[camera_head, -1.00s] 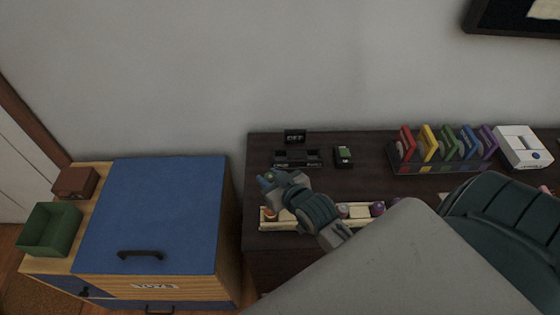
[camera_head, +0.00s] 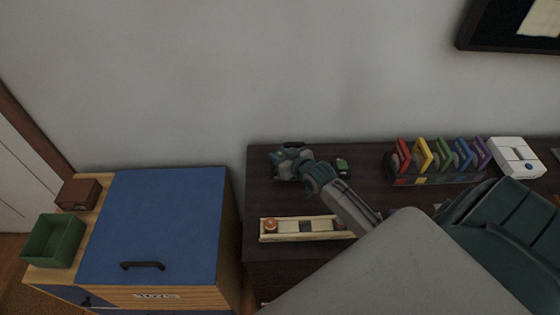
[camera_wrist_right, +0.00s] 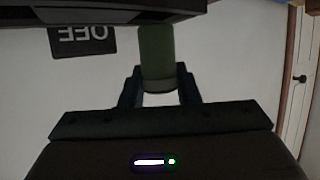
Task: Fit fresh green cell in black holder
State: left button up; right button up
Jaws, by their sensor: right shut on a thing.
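My right gripper (camera_head: 284,165) is over the back left of the dark cabinet top, in front of the black holder. In the right wrist view its two fingers (camera_wrist_right: 160,88) are shut on the green cell (camera_wrist_right: 157,55). The black holder (camera_wrist_right: 120,14) fills the top of that view, and the cell's far end reaches its edge. I cannot tell whether the cell touches it or is inside. The gripper hides most of the holder in the head view. A small black-and-green item (camera_head: 343,165) lies right of the gripper. My left gripper is not in view.
An OFF sign (camera_wrist_right: 82,41) is by the holder. A rack of coloured cards (camera_head: 438,180) and a white device (camera_head: 516,157) stand right. A blue-topped cabinet (camera_head: 160,215) with a green bin (camera_head: 52,240) is left.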

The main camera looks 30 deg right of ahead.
jog(key=shift+s+a+f, duration=0.1)
jog(key=shift+f, duration=1.55)
jog(key=shift+f, duration=0.2)
jog(key=o, duration=1.1)
jog(key=shift+c, duration=0.2)
jog(key=shift+r, duration=0.15)
jog(key=shift+s+r, duration=0.1)
jog(key=shift+s, duration=0.05)
jog(key=shift+v, duration=3.6)
